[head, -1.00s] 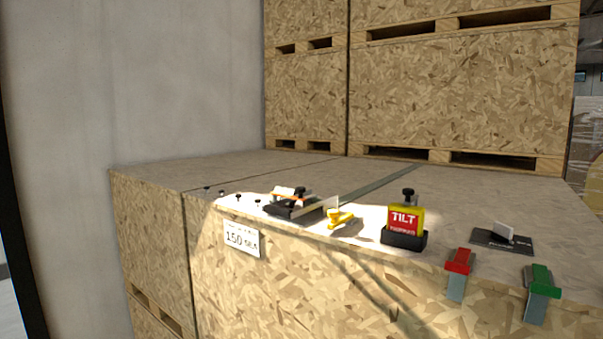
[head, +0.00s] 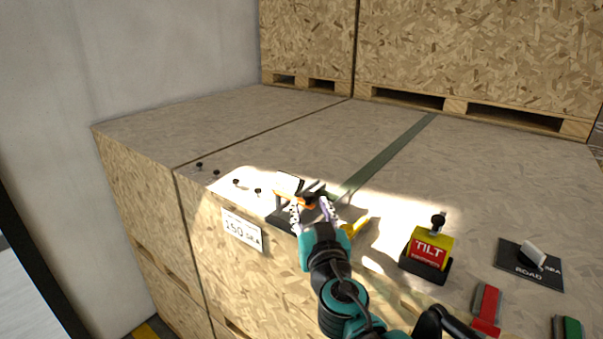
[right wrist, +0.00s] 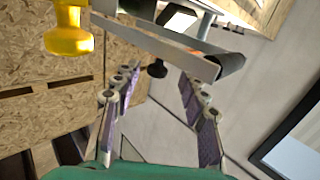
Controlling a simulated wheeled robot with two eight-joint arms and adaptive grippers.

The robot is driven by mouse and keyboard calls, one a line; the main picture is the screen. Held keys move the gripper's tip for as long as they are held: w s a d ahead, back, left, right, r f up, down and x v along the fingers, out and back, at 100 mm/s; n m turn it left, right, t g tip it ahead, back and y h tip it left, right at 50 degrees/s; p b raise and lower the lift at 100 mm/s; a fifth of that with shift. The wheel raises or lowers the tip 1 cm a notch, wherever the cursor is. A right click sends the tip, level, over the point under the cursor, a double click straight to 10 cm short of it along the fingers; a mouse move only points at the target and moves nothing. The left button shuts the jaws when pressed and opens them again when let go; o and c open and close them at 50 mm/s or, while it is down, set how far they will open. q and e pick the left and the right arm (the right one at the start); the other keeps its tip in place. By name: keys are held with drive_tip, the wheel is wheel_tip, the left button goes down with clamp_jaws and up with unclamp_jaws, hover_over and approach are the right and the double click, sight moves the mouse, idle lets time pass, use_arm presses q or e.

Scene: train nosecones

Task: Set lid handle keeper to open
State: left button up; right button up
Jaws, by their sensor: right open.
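The lid handle fitting (head: 284,217) sits near the front edge of the crate lid, with a black base, a white block, an orange strip and a dark knob. I cannot tell which part is the keeper or how it is set. My right gripper (head: 312,207) is over this fitting, fingers apart, and hides part of it. In the right wrist view, the open fingers (right wrist: 160,88) have a black knob (right wrist: 157,69) beyond and between them, below a grey metal bar (right wrist: 165,48). Contact cannot be told. My left gripper is not in view.
A yellow piece (head: 355,227) lies just right of my gripper. Further right are the yellow and red TILT block (head: 430,252), a ROAD/SEA switch (head: 532,258), a red clamp (head: 487,308) and a green one (head: 568,328). Small black pegs (head: 236,182) stand left. The lid behind is mostly clear.

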sight(309, 196)
drive_tip(key=w, duration=0.4)
drive_tip(key=shift+w+a+r+p, duration=0.3)
drive_tip(key=shift+w+a+p, duration=0.05)
drive_tip(key=shift+p, duration=0.05)
drive_tip(key=shift+w, duration=0.3)
drive_tip(key=shift+s+d+r, duration=0.15)
drive_tip(key=shift+s+r, duration=0.15)
drive_tip(key=shift+s, duration=0.4)
drive_tip(key=shift+w+f, duration=0.1)
drive_tip(key=shift+w, duration=0.05)
drive_tip(key=shift+c, duration=0.2)
drive_tip(key=shift+w+f, duration=0.1)
drive_tip(key=shift+w, duration=0.15)
drive_tip(key=c, duration=0.6)
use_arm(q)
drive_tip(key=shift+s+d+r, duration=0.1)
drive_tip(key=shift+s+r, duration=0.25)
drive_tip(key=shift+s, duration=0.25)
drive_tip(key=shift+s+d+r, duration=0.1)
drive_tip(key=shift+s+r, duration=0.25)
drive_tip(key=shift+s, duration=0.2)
use_arm(e)
clamp_jaws()
